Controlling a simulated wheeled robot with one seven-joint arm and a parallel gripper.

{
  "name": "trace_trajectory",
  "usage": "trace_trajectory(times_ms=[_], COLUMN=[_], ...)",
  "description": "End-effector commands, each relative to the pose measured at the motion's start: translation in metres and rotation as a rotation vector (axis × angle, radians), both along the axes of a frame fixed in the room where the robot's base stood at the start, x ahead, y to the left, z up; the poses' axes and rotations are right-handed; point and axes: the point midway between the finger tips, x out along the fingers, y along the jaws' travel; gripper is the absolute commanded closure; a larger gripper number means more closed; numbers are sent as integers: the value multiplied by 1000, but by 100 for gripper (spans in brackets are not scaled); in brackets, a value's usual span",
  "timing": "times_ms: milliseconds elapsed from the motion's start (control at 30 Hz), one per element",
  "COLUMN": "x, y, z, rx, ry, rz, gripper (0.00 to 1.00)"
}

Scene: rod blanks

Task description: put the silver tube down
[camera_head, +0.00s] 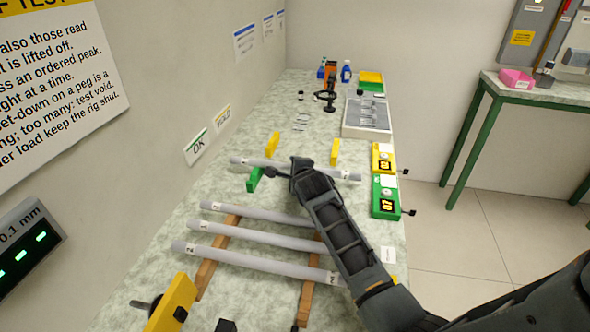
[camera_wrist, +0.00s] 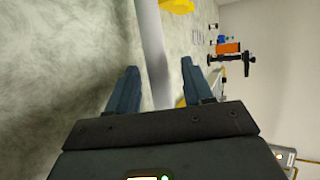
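A silver-grey tube (camera_head: 345,175) lies crosswise on the bench, across a support strip with a green (camera_head: 254,180) near part and a yellow (camera_head: 272,145) far part. A second yellow support (camera_head: 335,153) stands toward its right end. My gripper (camera_head: 283,173) is at the middle of this tube in the head view and hides part of it. In the wrist view the tube (camera_wrist: 151,40) runs between the two fingers of my gripper (camera_wrist: 159,68), which stand apart with a gap on each side. Whether the tube bears fully on both supports is hidden.
Three similar tubes (camera_head: 260,214) lie in front on two wooden rails (camera_head: 217,255). Green (camera_head: 385,197) and yellow (camera_head: 384,158) devices stand at the bench's right edge. A grey tray (camera_head: 366,118) and small tools are farther back. The wall is close on the left.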

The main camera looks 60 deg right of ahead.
Motion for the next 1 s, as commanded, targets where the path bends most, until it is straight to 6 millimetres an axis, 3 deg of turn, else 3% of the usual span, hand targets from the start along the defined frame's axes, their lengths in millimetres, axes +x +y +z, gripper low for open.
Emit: trace_trajectory(times_ms=[367,800,1000], x=[-8,-60,-74], y=[9,61,75], z=[4,38,47], rx=[0,0,-1], ry=[0,0,1], rz=[1,1,0], gripper=[49,49,49])
